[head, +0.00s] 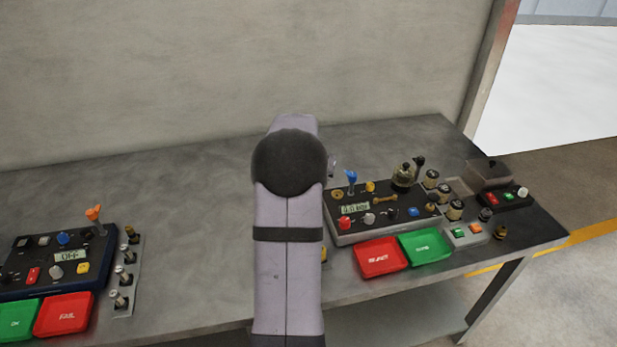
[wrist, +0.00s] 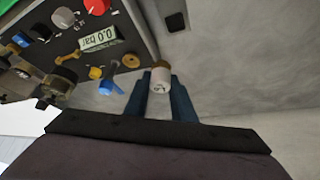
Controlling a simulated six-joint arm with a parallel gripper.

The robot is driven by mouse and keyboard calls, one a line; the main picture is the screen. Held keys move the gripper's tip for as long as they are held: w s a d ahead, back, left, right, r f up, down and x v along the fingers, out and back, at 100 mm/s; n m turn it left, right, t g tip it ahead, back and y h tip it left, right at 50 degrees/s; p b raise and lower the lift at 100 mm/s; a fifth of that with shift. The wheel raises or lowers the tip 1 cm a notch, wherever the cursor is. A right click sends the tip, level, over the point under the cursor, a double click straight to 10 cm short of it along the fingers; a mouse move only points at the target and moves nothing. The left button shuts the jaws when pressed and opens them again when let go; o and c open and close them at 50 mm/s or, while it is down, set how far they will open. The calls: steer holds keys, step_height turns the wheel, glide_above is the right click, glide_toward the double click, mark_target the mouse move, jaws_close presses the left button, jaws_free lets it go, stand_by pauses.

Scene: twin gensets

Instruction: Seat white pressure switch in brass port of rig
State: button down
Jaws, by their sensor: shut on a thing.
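The white pressure switch (wrist: 160,80) is a short white cylinder with a brass-coloured end. My gripper (wrist: 160,88) has its blue fingers shut on it, one on each side. The rig (wrist: 72,62) is a dark panel with a 0.0 bar display, at the left in the wrist view; it stands right of my arm in the head view (head: 388,222). A round brass port (wrist: 131,62) sits near the rig's edge, just left of the held switch and apart from it. It also shows in the head view (head: 370,186). My gripper is hidden behind my arm in the head view.
A blue-topped lever (head: 351,178) stands close to the port. A red tray (head: 380,258) and a green tray (head: 425,247) lie in front. Another panel (head: 62,256) is at left. Bench behind my arm is clear.

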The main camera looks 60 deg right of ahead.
steer(key=s+d+m+g+p, duration=0.1)
steer(key=d+m, duration=0.1)
steer(key=s+d+m+g+p, duration=0.1)
steer(key=m, duration=0.1)
steer(key=s+d+m+g+p, duration=0.1)
steer(key=d+m, duration=0.1)
steer(key=shift+s+d+r+m+g+p, duration=0.1)
steer(key=shift+s+d+m+g+p, duration=0.05)
steer(key=shift+d+m+g+p, duration=0.2)
steer(key=shift+s+d+r+m+g+p, duration=0.1)
steer(key=shift+s+d+m+g+p, duration=0.25)
steer(key=shift+s+d+m, duration=0.45)
steer(key=shift+w+a, duration=0.2)
steer(key=shift+w, duration=0.05)
steer(key=shift+f+b, duration=0.65)
steer(key=shift+f, duration=1.35)
steer(key=shift+f+b, duration=0.85)
steer(key=shift+b, duration=0.6)
steer(key=c, duration=1)
jaws_free()
